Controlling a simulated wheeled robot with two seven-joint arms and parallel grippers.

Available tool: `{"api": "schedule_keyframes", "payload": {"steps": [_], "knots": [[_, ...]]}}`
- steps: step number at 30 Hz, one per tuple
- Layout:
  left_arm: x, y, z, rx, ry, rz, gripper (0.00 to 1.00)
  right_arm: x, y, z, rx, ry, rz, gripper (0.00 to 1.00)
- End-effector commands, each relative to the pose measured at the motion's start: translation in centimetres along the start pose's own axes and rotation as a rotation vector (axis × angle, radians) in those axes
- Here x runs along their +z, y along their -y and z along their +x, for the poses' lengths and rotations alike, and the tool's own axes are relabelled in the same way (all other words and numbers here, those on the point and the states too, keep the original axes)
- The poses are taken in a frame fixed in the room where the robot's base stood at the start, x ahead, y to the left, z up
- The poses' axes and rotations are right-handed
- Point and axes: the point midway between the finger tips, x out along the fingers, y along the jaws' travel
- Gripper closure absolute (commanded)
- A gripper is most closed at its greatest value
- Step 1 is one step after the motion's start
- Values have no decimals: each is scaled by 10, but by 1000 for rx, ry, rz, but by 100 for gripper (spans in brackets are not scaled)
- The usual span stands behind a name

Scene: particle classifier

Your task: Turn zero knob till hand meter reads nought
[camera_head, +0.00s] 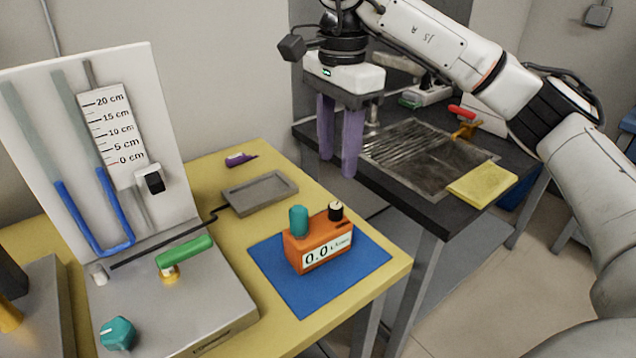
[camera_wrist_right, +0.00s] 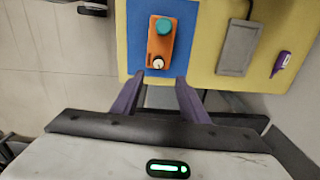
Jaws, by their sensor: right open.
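The orange hand meter (camera_head: 318,250) stands upright on a blue mat (camera_head: 275,290) on the yellow table. Its display (camera_head: 327,248) reads 0.0. In the right wrist view the small knob (camera_wrist_right: 158,62) lies nearer my fingers than the teal knob (camera_wrist_right: 164,26). My right gripper (camera_head: 338,165) is open and empty, with purple fingers pointing down, above and behind the meter, touching nothing.
A grey tray (camera_head: 260,193) and a purple object (camera_head: 240,158) lie behind the meter. The manometer stand (camera_head: 150,110), with a green lever (camera_head: 184,250) and teal valve knob (camera_head: 117,333), is at left. A dark sink bench (camera_head: 440,215) is at right.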

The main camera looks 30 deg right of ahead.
Motion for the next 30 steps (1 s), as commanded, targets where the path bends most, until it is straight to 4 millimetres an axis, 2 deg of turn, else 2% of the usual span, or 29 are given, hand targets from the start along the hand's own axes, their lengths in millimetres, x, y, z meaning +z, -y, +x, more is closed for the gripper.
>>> {"api": "schedule_keyframes", "payload": {"steps": [12, 15, 21, 30], "knots": [[10, -2, 14, 7, -5, 5, 69, 0, -1, 72, 5, 0, -2, 60], [11, -2, 14, 7, -5, 5, 69, 0, -1, 84, 4, -1, -1, 60], [11, -1, 14, 7, -6, 4, 69, 0, -1, 100, 3, 0, -2, 60], [11, -1, 14, 7, -6, 4, 69, 0, -1, 102, 1, 0, -2, 60]]}}
